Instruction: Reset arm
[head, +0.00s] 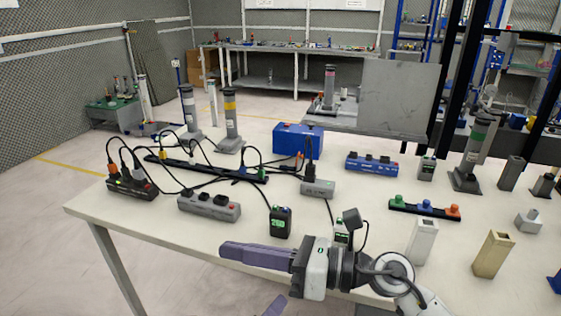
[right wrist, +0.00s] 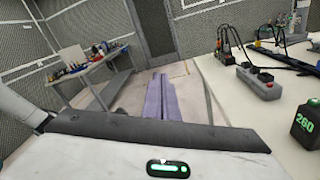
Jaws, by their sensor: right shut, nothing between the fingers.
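My right arm comes in from the lower right in the head view. Its right gripper (head: 226,250) has purple fingers pointing left, over the front part of the white table (head: 110,209). The fingers lie together with nothing between them. In the right wrist view the same fingers (right wrist: 159,82) point away, beside the table's edge. A small purple tip at the bottom edge of the head view looks like part of my left gripper (head: 276,306). The rest of it is out of frame, so its opening does not show.
Near the right gripper stand a black box with a green top (head: 281,222) and a grey power strip (head: 209,206). Further back are a cabled power strip (head: 132,188), a blue box (head: 298,141) and posts. A beige block (head: 492,254) stands at right. Floor is open at left.

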